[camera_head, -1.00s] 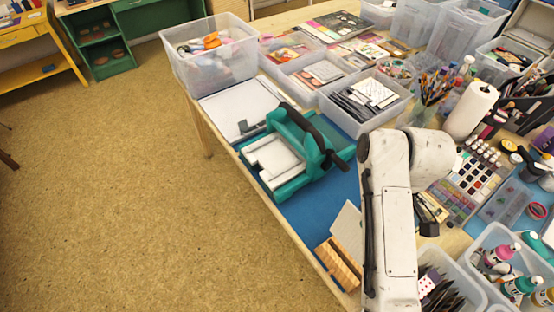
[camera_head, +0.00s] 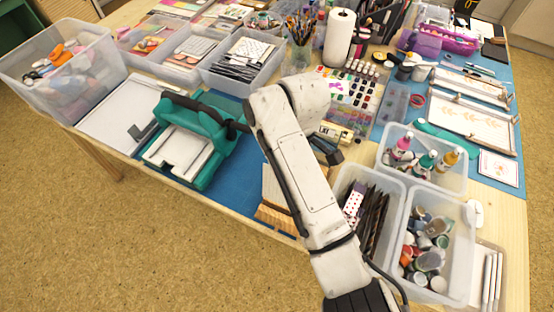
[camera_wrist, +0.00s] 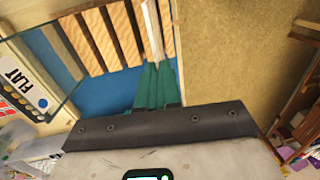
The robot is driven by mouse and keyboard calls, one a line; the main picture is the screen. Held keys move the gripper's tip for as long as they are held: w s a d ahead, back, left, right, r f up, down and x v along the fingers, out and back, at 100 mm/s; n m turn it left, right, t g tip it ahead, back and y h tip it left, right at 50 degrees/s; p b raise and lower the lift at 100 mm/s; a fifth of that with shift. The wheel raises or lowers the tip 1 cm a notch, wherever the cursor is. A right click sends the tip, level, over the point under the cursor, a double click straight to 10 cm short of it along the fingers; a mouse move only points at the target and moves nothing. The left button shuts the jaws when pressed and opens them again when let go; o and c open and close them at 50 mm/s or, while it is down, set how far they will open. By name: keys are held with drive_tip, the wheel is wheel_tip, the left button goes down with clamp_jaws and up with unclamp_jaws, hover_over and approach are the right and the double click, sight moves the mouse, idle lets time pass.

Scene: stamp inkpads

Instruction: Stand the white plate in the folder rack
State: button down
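The white plate (camera_wrist: 152,32) shows nearly edge-on in the wrist view, as a narrow pale strip running the same way as the rack's slats. My gripper (camera_wrist: 154,68) has its teal fingers closed together on the near end of that strip. The wooden folder rack (camera_wrist: 93,38) lies at the top of the wrist view, its slats and dark gaps to the left of the plate. In the head view the rack (camera_head: 278,220) stands at the table's front edge, with a pale panel behind it. My arm hides the gripper there. I cannot tell how deep the plate sits in a slot.
A teal die-cutting machine (camera_head: 192,143) stands left of the rack on the blue mat. Clear bins of brushes (camera_head: 365,215) and jars (camera_head: 432,250) stand to its right.

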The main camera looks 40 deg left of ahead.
drive_tip(key=shift+s+d+f+b, duration=0.15)
drive_tip(key=shift+f+b, duration=0.35)
drive_tip(key=shift+f, duration=0.8)
drive_tip(key=shift+s+a+f+b, duration=0.15)
drive_tip(key=shift+f+b, duration=0.35)
drive_tip(key=shift+f, duration=0.85)
drive_tip(key=shift+s+d+f+b, duration=0.2)
drive_tip(key=shift+f+b, duration=0.3)
drive_tip(key=shift+f, duration=0.8)
drive_tip(key=c, duration=1.3)
unclamp_jaws()
drive_tip(key=shift+o, duration=0.2)
drive_tip(key=shift+w+a+r+p, duration=0.1)
drive_tip(key=shift+w+r+p, duration=0.05)
drive_tip(key=shift+r+p, duration=1)
drive_tip(key=shift+w+a+r+p, duration=0.15)
drive_tip(key=shift+r+p, duration=0.75)
drive_tip(key=shift+r, duration=0.45)
drive_tip(key=shift+d, duration=0.15)
